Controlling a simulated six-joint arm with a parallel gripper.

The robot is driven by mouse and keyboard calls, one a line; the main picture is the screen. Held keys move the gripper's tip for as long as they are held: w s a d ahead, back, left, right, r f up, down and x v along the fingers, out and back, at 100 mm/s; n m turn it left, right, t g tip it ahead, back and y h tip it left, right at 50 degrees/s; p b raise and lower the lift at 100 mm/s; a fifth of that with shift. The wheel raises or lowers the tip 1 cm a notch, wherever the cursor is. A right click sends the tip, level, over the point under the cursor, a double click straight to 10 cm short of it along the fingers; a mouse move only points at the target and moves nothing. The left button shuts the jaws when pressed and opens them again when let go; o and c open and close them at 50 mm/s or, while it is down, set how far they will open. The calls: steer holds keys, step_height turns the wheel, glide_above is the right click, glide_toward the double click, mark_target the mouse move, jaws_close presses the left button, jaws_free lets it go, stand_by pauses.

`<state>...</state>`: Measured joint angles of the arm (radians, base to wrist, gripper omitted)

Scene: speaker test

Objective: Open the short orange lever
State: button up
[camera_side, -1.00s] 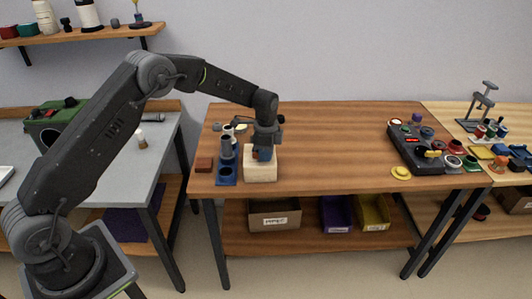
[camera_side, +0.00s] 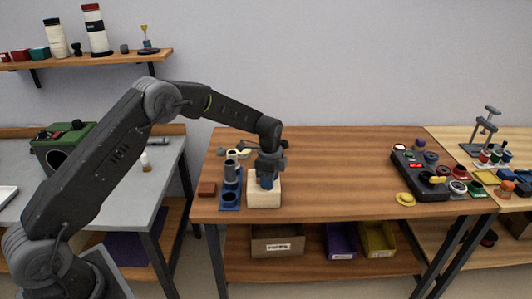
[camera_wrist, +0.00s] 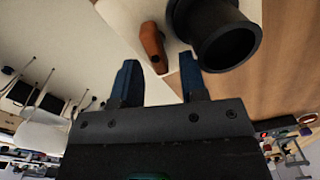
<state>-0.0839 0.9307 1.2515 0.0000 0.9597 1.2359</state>
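The short orange lever (camera_wrist: 153,45) lies on a pale surface in the wrist view, at the top middle. A thick black round part (camera_wrist: 228,38) stands just right of it. My gripper (camera_wrist: 160,72) is open, with its two dark blue fingers spread apart. In the side view my gripper (camera_side: 267,182) points down at the cream block (camera_side: 264,198), and the lever is hidden there. Whether the fingers touch the block is unclear.
A blue stand with dark cylinders (camera_side: 230,185) is close left of the block, with a red-brown block (camera_side: 207,189) beyond it. A dark control box (camera_side: 422,176) with coloured knobs sits far right. The wooden table (camera_side: 340,170) is clear between.

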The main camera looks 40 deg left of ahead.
steer(key=m, duration=0.4)
steer(key=shift+s+d+m, duration=0.1)
steer(key=shift+s+m, duration=0.3)
step_height(320, 180, up, 14)
steer(key=a+m, duration=0.1)
steer(key=m, duration=0.4)
steer(key=shift+s+a, duration=0.15)
steer(key=shift+a, duration=0.1)
steer(key=shift+f, duration=0.1)
